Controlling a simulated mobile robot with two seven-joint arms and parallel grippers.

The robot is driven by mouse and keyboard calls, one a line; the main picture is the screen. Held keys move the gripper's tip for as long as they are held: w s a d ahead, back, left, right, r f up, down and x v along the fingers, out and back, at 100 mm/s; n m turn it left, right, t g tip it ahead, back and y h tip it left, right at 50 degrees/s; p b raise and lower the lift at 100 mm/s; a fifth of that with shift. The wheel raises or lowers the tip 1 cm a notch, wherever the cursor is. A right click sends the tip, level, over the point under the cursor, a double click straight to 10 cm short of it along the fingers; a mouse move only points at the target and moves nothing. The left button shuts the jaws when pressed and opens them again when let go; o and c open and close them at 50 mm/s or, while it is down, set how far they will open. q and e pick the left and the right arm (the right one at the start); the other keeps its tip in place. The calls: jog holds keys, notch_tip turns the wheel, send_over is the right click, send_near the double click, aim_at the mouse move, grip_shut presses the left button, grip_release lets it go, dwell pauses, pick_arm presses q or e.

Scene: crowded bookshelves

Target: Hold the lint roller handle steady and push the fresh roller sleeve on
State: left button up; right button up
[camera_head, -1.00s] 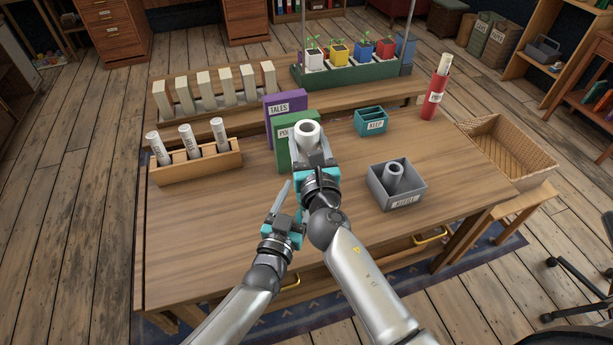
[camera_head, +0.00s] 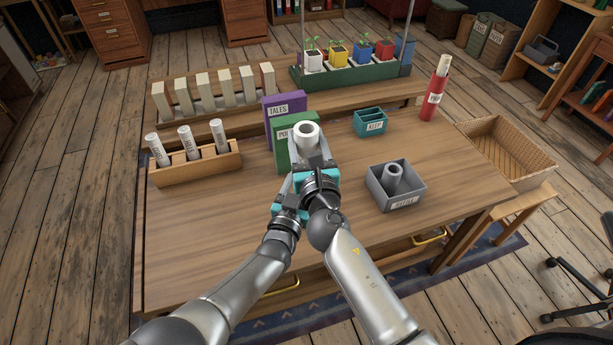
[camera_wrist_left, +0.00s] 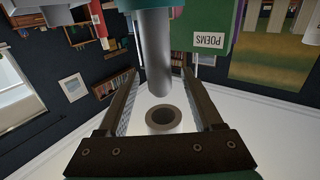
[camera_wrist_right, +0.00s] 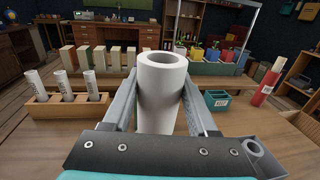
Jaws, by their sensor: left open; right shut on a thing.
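A white hollow sleeve (camera_head: 306,137) stands upright, shut between the fingers of my right gripper (camera_head: 311,158), held above the table. Its open top end shows clearly in the right wrist view (camera_wrist_right: 163,62). My left gripper (camera_head: 285,190) is open, low on the left of the right gripper and close beside it. In the left wrist view, which is upside down, the sleeve's open end (camera_wrist_left: 163,118) appears between the left fingers. A grey, rounded part crosses in front of it. A grey tube (camera_head: 394,178) stands in a grey box (camera_head: 409,198). I cannot make out a lint roller handle.
A green book (camera_head: 284,152) and purple book (camera_head: 270,121) stand just behind the grippers. A wooden rack (camera_head: 196,164) with several white tubes is left. A teal box (camera_head: 370,121) and red cylinder (camera_head: 433,100) are at back right. The table's left front is clear.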

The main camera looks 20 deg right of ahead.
pick_arm(q)
grip_shut()
dwell(0.5)
grip_release()
jog(key=shift+s, duration=0.15)
jog(key=v, duration=1.1)
jog(key=shift+s+a, duration=0.25)
jog(key=shift+a, duration=0.05)
dwell(0.4)
